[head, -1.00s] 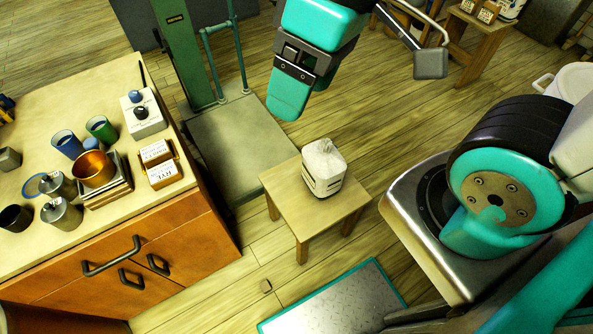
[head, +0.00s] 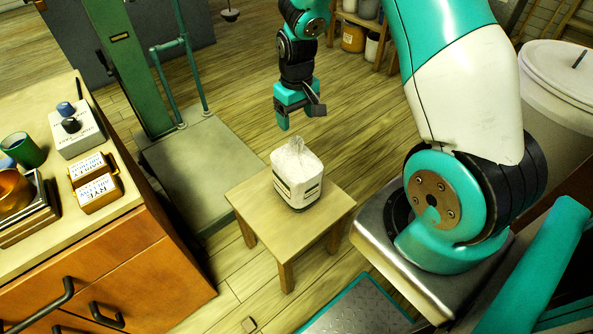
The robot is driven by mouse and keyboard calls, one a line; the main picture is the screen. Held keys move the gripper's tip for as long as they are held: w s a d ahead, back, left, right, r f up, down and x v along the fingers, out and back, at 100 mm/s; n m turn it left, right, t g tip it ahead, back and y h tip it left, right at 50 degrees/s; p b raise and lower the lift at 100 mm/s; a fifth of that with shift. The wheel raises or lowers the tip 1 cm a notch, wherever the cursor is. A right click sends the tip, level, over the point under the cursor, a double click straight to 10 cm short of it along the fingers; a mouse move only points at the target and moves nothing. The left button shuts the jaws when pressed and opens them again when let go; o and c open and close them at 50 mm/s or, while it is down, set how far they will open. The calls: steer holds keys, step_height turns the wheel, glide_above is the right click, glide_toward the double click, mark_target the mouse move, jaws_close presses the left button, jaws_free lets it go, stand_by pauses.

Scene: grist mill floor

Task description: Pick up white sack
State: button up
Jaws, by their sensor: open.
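The white sack (head: 297,174) stands upright on a small wooden stool (head: 254,208) in the middle of the head view. Its top is gathered and its sides carry dark printed bands. My gripper (head: 301,117) hangs in the air above and behind the sack, with its fingers pointing down. It is open, apart from the sack, and holds nothing that I can see.
A green platform scale (head: 190,165) stands behind the stool. A white bin (head: 565,90) is at the right.

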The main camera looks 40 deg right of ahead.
mark_target(296, 139)
step_height(296, 139, down, 6)
steer(key=shift+f+b, duration=0.1)
steer(key=shift+b, duration=0.25)
steer(key=f, duration=0.5)
steer(key=shift+w+d+b, duration=0.2)
steer(key=shift+w+b, duration=0.1)
steer(key=shift+c, duration=0.4)
jaws_close()
